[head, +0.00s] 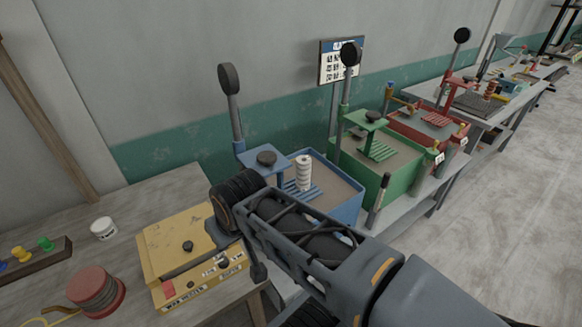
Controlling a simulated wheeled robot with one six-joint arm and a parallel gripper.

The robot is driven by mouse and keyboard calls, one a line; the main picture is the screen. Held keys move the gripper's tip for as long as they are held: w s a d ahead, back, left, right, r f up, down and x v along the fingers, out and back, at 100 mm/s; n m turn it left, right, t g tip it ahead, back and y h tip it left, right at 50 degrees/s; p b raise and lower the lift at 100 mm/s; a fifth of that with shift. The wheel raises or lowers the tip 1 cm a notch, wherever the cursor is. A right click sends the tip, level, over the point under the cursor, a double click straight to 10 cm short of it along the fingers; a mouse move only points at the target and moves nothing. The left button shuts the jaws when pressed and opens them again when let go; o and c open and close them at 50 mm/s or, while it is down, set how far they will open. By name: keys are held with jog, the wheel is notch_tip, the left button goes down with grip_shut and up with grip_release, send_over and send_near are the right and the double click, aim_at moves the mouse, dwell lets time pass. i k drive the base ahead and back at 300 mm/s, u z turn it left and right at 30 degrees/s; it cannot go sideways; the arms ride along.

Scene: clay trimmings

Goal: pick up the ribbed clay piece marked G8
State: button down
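A white ribbed clay piece (304,174) stands upright on the blue slatted rack of the blue bin (340,204). No G8 mark can be read on it at this size. My arm reaches in from the lower right. Its dark wrist end, with my gripper (228,238), is left of and nearer than the ribbed piece, over the right side of the yellow box. The fingers cannot be made out clearly against the dark parts there, and I see nothing held. My arm hides part of the blue bin's front.
Blue, green (374,177) and red (432,138) bins with tall levers stand in a row rightward. A yellow box (172,238), white cup (103,228) and red spool (96,290) are on the left bench. A sign (335,62) hangs behind. The right floor is clear.

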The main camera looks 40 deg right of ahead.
aim_at(486, 96)
jog(key=z, duration=0.05)
jog(key=k, duration=0.5)
jog(key=u, duration=1.65)
jog(key=i, duration=0.65)
jog(key=z, duration=4.35)
jog(key=i, duration=0.5)
jog(key=z, duration=0.6)
jog(key=i, duration=1.1)
